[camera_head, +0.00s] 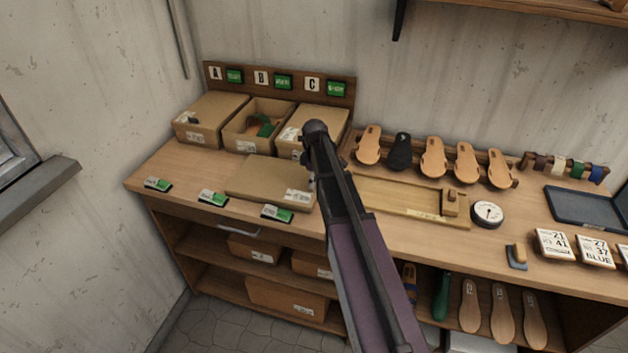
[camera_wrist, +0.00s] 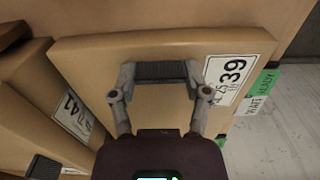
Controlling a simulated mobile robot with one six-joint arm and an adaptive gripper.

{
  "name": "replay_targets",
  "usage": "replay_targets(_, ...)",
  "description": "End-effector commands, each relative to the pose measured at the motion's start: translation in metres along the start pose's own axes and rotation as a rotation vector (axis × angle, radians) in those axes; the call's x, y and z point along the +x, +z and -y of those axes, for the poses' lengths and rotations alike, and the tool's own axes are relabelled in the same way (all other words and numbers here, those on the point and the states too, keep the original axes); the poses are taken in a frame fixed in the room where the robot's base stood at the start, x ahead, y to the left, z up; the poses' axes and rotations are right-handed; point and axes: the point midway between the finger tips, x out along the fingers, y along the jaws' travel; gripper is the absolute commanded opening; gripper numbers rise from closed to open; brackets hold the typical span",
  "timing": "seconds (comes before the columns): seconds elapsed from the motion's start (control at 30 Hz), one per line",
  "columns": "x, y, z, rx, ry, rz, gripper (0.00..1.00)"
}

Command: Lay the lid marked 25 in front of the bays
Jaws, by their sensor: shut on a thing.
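The lid (camera_head: 262,180) is a flat brown cardboard piece in front of the bays, flat on or just above the bench top; I cannot tell which. In the wrist view the lid (camera_wrist: 120,70) fills the middle, and its white label (camera_wrist: 236,78) reads 39 and what looks like 25. My gripper (camera_wrist: 160,75) is shut on the lid's edge. In the head view my arm hides most of the gripper. Bays A, B and C hold a left box (camera_head: 208,112), an open middle box (camera_head: 240,143) with green and brown contents, and a right box (camera_head: 325,118).
Green-and-white cards (camera_head: 158,184) line the bench's front edge, close to the lid. To the right are a wooden jig (camera_head: 400,200), a row of sandal soles (camera_head: 433,158), a round gauge (camera_head: 487,213) and a dark tray (camera_head: 590,210).

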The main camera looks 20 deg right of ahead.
Motion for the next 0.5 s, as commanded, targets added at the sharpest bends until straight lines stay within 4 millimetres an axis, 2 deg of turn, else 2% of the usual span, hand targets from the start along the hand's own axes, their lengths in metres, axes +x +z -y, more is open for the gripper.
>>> replay_targets(0.23, 0.0033, -0.0006, 0.0003, -0.001, 0.000, 0.000, 0.04)
replay_targets(0.27, 0.0031, -0.0006, 0.0003, -0.001, 0.000, 0.000, 0.64)
replay_targets(0.37, 0.0027, -0.0006, 0.0003, -0.001, 0.000, 0.000, 0.94)
replay_targets(0.4, 0.0027, -0.0006, 0.0003, -0.001, 0.000, 0.000, 1.00)
replay_targets(0.5, 0.0027, -0.0005, 0.0003, -0.001, 0.000, 0.000, 1.00)
